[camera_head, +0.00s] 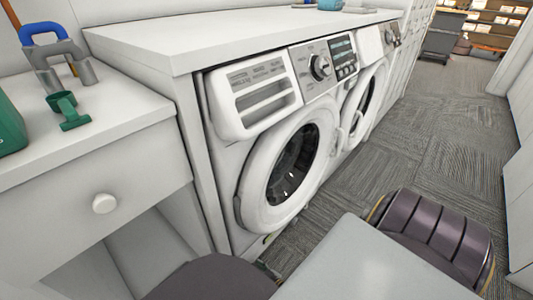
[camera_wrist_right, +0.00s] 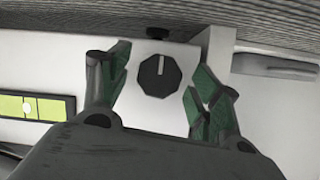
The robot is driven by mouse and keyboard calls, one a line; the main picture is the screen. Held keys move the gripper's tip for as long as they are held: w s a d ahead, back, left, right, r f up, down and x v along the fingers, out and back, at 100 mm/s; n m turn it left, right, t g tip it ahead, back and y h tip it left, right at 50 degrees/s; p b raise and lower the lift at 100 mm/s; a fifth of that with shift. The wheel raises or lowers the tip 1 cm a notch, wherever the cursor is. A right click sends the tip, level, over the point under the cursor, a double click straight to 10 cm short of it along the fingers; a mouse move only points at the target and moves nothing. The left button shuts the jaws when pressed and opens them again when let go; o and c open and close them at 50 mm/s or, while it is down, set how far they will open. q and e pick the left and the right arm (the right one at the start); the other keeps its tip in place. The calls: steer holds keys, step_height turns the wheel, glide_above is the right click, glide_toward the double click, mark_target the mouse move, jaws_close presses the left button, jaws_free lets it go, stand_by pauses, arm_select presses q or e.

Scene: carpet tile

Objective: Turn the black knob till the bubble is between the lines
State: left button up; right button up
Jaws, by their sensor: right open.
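The black knob (camera_wrist_right: 158,76) shows in the right wrist view, eight-sided with a white mark pointing to the top of the picture. It sits on a white panel. My right gripper (camera_wrist_right: 157,80) is open, with its green-padded fingers on either side of the knob and visible gaps between. The yellow-green vial (camera_wrist_right: 52,107) lies to the left in a dark frame. My left gripper is not in view.
A washing machine (camera_head: 228,105) with a round door stands under a white counter (camera_head: 200,35), with another beyond it. A white drawer cabinet (camera_head: 60,210) holds green, grey and blue items at the left. Grey carpet (camera_head: 440,140) runs clear to the back right.

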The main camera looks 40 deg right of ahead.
steer(key=a+v, duration=0.1)
steer(key=v, duration=1)
steer(key=shift+s+d+r, duration=0.2)
steer(key=shift+s+d, duration=0.15)
steer(key=shift+d, duration=0.15)
stand_by(0.3)
stand_by(0.7)
